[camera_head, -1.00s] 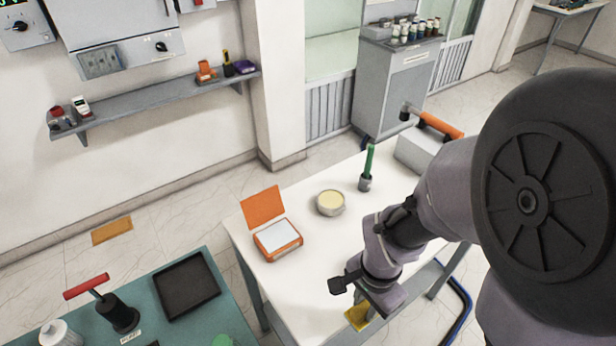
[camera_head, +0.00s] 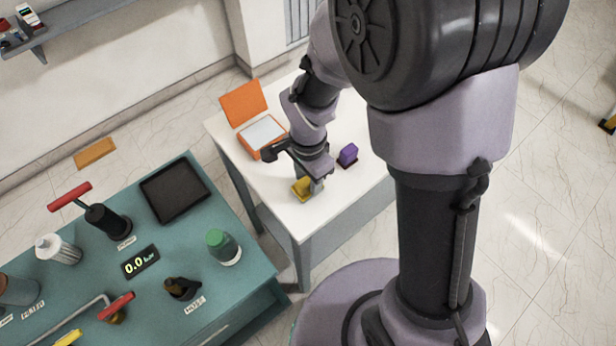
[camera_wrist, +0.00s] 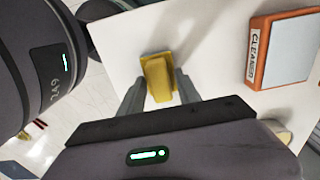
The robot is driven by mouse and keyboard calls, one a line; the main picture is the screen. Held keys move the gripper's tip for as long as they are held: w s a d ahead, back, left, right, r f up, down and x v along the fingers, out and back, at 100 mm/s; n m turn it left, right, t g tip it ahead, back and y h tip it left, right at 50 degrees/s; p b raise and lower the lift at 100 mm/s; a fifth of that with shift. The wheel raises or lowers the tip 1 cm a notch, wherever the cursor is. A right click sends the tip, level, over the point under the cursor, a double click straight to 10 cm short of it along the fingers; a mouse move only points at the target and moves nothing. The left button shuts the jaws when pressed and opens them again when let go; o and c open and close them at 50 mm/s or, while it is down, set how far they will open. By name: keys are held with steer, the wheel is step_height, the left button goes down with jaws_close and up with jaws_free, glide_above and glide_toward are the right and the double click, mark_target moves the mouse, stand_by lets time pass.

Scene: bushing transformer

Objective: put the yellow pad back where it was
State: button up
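The yellow pad (camera_head: 302,187) is at the near part of the white table, below my gripper (camera_head: 312,183). In the wrist view the yellow pad (camera_wrist: 158,82) lies between the two fingers of my gripper (camera_wrist: 160,88), with little or no gap on either side. My gripper looks shut on it. A darker yellow square patch (camera_wrist: 146,60) shows just beyond and beneath the pad. I cannot tell whether the pad touches the table or hangs a little above it. The finger on its far side is hidden in the head view.
A purple block (camera_head: 348,152) on a dark patch stands to the right. An open orange box (camera_head: 262,137) lies behind on the white table (camera_head: 317,222); its cleaner label shows in the wrist view (camera_wrist: 255,52). A teal bench (camera_head: 215,285) with tools stands at left.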

step_height(320, 180, up, 12)
steer(key=p, duration=0.4)
step_height(320, 180, up, 12)
steer(key=f+n+t+y, duration=0.1)
steer(key=n+t, duration=0.2)
glide_above(308, 179)
steer(key=s+d, duration=0.5)
steer(key=s+d+r+n+t+y, duration=0.1)
steer(key=s+r+n+t, duration=0.1)
steer(key=s, duration=0.4)
step_height(308, 179, up, 3)
steer(key=shift+s+d+f+n+t, duration=0.25)
steer(key=shift+d+n+t, duration=0.15)
steer(key=shift+n, duration=0.5)
